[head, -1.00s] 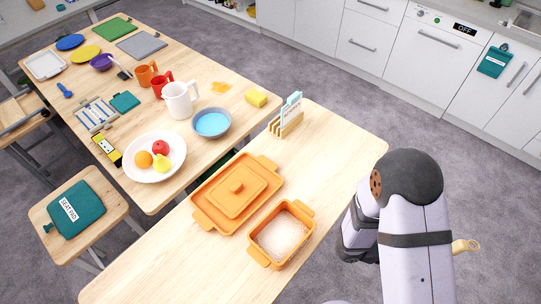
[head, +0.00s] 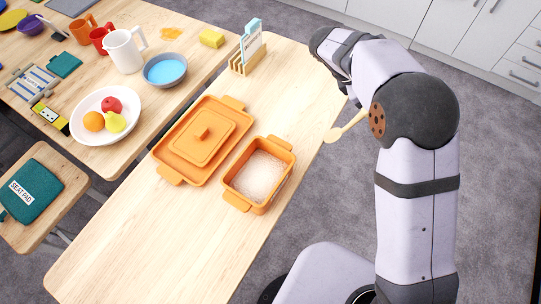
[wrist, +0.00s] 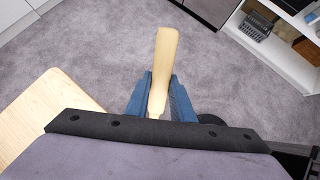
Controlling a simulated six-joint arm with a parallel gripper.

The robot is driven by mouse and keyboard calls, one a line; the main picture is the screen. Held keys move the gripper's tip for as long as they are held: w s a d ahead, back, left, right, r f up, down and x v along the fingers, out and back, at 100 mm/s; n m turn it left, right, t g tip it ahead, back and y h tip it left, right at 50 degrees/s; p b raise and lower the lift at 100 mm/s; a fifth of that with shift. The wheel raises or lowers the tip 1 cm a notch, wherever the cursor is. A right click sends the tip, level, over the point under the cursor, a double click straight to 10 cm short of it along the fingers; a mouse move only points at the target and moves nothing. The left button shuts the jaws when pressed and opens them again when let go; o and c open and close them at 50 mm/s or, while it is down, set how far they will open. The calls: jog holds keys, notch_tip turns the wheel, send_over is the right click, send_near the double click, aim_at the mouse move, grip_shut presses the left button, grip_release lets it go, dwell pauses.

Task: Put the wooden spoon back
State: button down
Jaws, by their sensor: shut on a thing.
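The wooden spoon (head: 347,127) sticks out to the left from behind my arm in the head view, past the right edge of the near table, over the grey floor. In the wrist view the spoon (wrist: 164,50) points up and away from the jaws, with floor behind it. My gripper (wrist: 160,98) has its two blue fingers shut on the spoon, one on each side. In the head view the gripper is hidden behind my arm.
The near table (head: 130,235) holds an orange lidded dish (head: 203,135), an orange pot (head: 242,203) of white grains and a wooden rack (head: 243,65) with cards. Its near left part is bare. A second table bears a fruit plate (head: 78,125), a blue-filled bowl (head: 180,80) and a white pitcher (head: 125,50).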

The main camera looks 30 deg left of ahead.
jog(key=s+a+m+g+y+b, duration=0.1)
jog(key=s+a+b, duration=0.1)
jog(key=s+a, duration=0.4)
jog(key=s+a+f+g+y+b, duration=0.1)
jog(key=s+a+b, duration=0.1)
jog(key=s+a, duration=0.5)
jog(key=s+a+f+m+g+y+b, duration=0.1)
jog(key=s+a+b, duration=0.1)
jog(key=s+a, duration=0.4)
jog(key=shift+s+a+f+m+y, duration=0.1)
jog(key=shift+a+m+y, duration=0.1)
jog(key=shift+a, duration=0.4)
jog(key=shift+s+a+m+y, duration=0.1)
jog(key=shift+a+y, duration=0.1)
jog(key=shift+a, duration=0.4)
jog(key=s+a+m+y+b, duration=0.1)
jog(key=s+a+b, duration=0.1)
jog(key=s, duration=1.2)
jog(key=s+a+m+g+y+b, duration=0.1)
jog(key=s+a, duration=0.3)
jog(key=s, duration=1)
jog(key=shift+s+a+m+g+y+b, duration=0.15)
jog(key=shift+s+m+g+y+b, duration=0.2)
jog(key=shift+m+y+b, duration=0.45)
jog(key=shift+f, duration=0.15)
jog(key=shift+f+p, duration=0.3)
jog(key=shift+f, duration=4.65)
jog(key=c, duration=1.5)
grip_release()
jog(key=shift+c, duration=0.2)
